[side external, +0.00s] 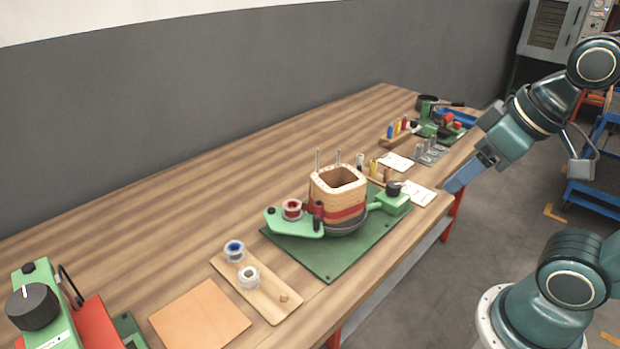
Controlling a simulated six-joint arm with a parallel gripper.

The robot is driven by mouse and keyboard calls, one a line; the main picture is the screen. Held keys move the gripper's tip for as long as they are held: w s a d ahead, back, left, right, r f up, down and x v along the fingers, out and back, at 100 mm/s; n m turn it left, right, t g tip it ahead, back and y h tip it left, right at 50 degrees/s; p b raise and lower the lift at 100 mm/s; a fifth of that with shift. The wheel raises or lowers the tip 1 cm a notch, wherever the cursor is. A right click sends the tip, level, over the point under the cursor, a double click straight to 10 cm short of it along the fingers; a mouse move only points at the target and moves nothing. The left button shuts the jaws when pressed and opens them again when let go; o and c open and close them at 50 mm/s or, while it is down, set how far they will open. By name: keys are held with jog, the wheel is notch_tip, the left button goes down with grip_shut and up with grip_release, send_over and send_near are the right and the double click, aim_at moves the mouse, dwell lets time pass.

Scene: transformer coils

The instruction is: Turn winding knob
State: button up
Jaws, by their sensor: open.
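A winding fixture on a green baseplate (335,258) stands mid-table and carries a square tan coil former (338,190) with a red band. A small black knob (393,188) sits on the green block (388,201) at the fixture's right. A larger black knob (33,306) with a white mark is on a green and red device at the lower left. I cannot tell which one is the winding knob. My gripper (452,187) is open and empty, right of the small knob and apart from it, near the table's right edge.
A wooden tray (222,266) with blue and white wire spools lies left of the fixture, beside an orange sheet (200,315). White cards (418,194), small racks and a second green fixture (436,128) stand towards the far end. The table's back left is clear.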

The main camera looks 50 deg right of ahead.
jog(key=shift+w, duration=0.1)
dwell(0.3)
jog(key=n+g, duration=0.6)
jog(key=n, duration=0.2)
send_over(394, 184)
notch_tip(394, 184, down, 10)
notch_tip(394, 184, down, 14)
jog(key=shift+r, duration=0.1)
dwell(0.4)
jog(key=shift+c, duration=0.2)
jog(key=c, duration=1)
